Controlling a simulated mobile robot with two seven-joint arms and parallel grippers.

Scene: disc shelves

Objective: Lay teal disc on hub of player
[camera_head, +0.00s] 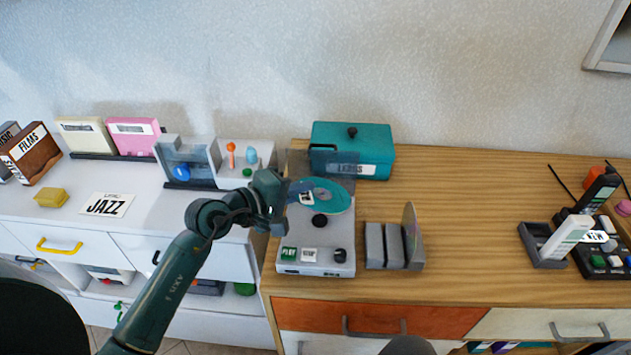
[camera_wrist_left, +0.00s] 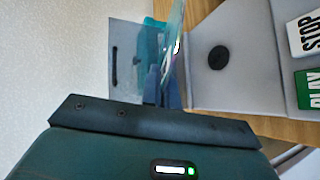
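The teal disc (camera_head: 325,194) is over the back part of the grey player (camera_head: 315,258) in the head view. My left gripper (camera_head: 291,192) is shut on the disc's left edge. In the left wrist view the disc (camera_wrist_left: 176,35) shows nearly edge-on between the fingers of the left gripper (camera_wrist_left: 163,85). The player's black hub (camera_head: 320,221) shows bare, just in front of the disc; it also shows in the left wrist view (camera_wrist_left: 219,57). The disc looks raised above the player, but its exact height is hard to tell. My right gripper is not in view.
A teal box (camera_head: 352,150) stands behind the player. A grey slotted rack (camera_head: 384,247) with an upright disc (camera_head: 411,233) stands close to its right. A clear upright panel is at the player's back.

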